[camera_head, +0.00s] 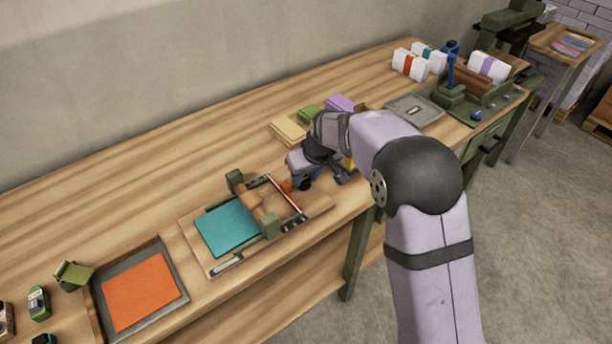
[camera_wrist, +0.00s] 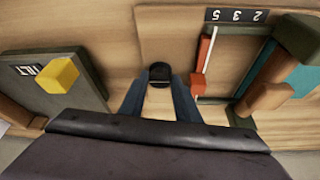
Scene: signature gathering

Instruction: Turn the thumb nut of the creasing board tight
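The creasing board (camera_head: 192,231) lies on the bench, with a teal sheet (camera_head: 228,228) and a wooden roller between green posts on it. An orange block (camera_head: 285,185) sits at the end of its white rod. In the wrist view a dark round knob, apparently the thumb nut (camera_wrist: 160,73), stands on bare wood. My gripper (camera_wrist: 159,86) is open, its two blue-grey fingers on either side of the knob near their tips. Gaps seem to show on both sides; I cannot tell how deep the knob sits. In the head view my gripper (camera_head: 308,178) partly hides this end of the board.
A grey plate (camera_wrist: 65,42) with a yellow block (camera_wrist: 57,75) lies left of my fingers in the wrist view. The scale strip (camera_wrist: 237,15) and roller are to the right. A tray (camera_head: 183,282) with an orange sheet and a grey tray (camera_head: 414,110) stand on the bench.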

